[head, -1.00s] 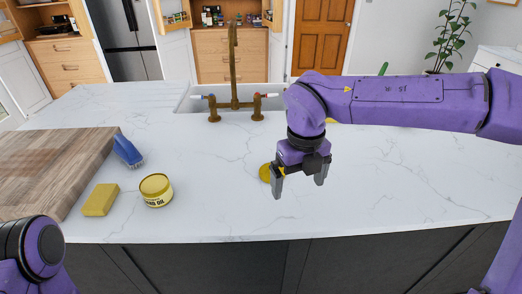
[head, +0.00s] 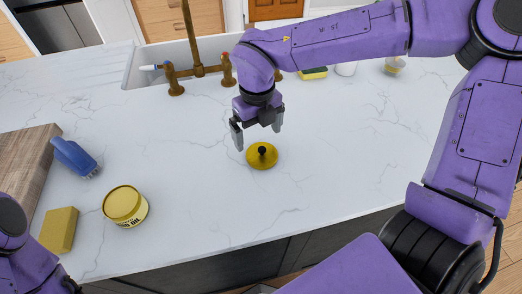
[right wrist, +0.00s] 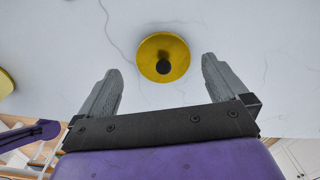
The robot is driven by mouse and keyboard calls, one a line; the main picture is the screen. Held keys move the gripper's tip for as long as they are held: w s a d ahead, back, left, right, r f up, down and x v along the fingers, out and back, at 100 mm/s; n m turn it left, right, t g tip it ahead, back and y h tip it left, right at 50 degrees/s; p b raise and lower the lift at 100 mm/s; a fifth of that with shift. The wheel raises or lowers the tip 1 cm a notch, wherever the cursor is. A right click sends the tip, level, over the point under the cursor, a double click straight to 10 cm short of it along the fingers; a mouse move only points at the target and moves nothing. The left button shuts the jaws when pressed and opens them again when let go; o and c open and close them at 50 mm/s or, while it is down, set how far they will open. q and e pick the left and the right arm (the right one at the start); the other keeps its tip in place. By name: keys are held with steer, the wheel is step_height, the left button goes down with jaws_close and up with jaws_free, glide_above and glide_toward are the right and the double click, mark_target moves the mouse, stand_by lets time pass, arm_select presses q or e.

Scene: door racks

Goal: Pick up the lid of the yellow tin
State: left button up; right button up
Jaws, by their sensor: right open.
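The yellow lid (head: 262,156) with a black knob lies flat on the white marble counter. It also shows in the right wrist view (right wrist: 163,57), beyond and between the fingertips. The yellow tin (head: 125,206) stands on the counter at the left, with a label partly readable as "OIL". My right gripper (head: 258,138) is open and empty, pointing down above and just behind the lid; in the right wrist view its two fingers (right wrist: 162,78) are spread wide. My left gripper is not in view; only part of my left arm shows at the lower left corner.
A yellow sponge (head: 59,231), a blue brush (head: 75,158) and a wooden board (head: 25,178) are at the left. A brass tap (head: 199,70) and sink stand behind. Another sponge (head: 314,73), a white cup (head: 346,69) and a small glass (head: 394,65) are at the back right. The counter around the lid is clear.

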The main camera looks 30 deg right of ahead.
mark_target(260, 145)
step_height(260, 145, down, 5)
steer(key=shift+s+d+f+p, duration=0.1)
steer(key=shift+s+f+p, duration=0.05)
steer(key=shift+p, duration=0.3)
steer(key=c, duration=0.7)
steer(key=shift+c, duration=0.2)
